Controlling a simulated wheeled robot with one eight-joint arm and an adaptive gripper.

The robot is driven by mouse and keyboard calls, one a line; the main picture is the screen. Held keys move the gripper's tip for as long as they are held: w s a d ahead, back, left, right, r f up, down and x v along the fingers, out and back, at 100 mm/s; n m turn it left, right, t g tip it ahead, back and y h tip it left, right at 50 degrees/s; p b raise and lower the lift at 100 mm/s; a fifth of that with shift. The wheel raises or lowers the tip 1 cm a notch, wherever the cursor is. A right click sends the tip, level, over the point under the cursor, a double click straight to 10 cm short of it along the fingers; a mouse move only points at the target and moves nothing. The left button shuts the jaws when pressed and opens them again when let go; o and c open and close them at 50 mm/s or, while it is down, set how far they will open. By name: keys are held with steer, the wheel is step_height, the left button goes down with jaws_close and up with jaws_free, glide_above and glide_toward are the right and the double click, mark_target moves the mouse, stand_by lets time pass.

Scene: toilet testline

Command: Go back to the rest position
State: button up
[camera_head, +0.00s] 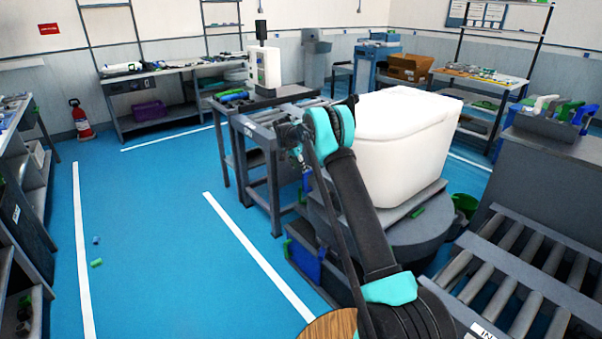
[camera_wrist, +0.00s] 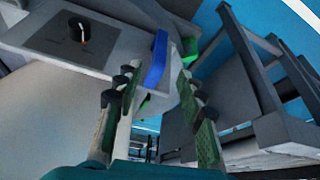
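My arm reaches out from the bottom of the head view past a white toilet tank (camera_head: 405,135). The tank sits on a round grey stand (camera_head: 400,235) to the right of the arm. My gripper (camera_head: 298,155) is at the far end of the arm, beside the grey roller table, partly hidden by the arm. In the wrist view the two fingers of my gripper (camera_wrist: 155,82) stand apart with nothing held between them. A blue part (camera_wrist: 156,60) and a green part (camera_wrist: 190,50) show beyond the fingertips.
A grey roller table (camera_head: 265,130) stands close to the gripper. A roller conveyor (camera_head: 520,275) is at the lower right, with a green bin (camera_head: 465,204) near it. Small blue and green pieces (camera_head: 97,262) lie on the floor at left. The blue floor (camera_head: 150,220) there is mostly clear.

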steer(key=shift+r, duration=0.25)
steer(key=shift+s, duration=0.1)
steer(key=s+d+r+n+y, duration=0.15)
steer(key=s+d+r, duration=0.25)
steer(key=s, duration=0.5)
steer(key=s+d+r+n, duration=0.2)
steer(key=s+d+r, duration=0.25)
steer(key=s, duration=0.45)
steer(key=s+d+r+n, duration=0.1)
steer(key=s+d+r, duration=0.3)
steer(key=s, duration=0.5)
steer(key=s+d+f+n, duration=0.1)
steer(key=s+f, duration=0.1)
steer(key=s, duration=0.9)
steer(key=s+d+f+n+y, duration=0.1)
steer(key=s+f, duration=0.1)
steer(key=s, duration=0.9)
steer(key=s+d+f+n+t, duration=0.1)
steer(key=s+f+n, duration=0.1)
steer(key=s, duration=0.9)
steer(key=shift+s+d+f, duration=0.15)
steer(key=shift+d+f, duration=0.1)
steer(key=shift+f, duration=0.1)
steer(key=shift+o, duration=0.3)
steer(key=shift+y, duration=0.25)
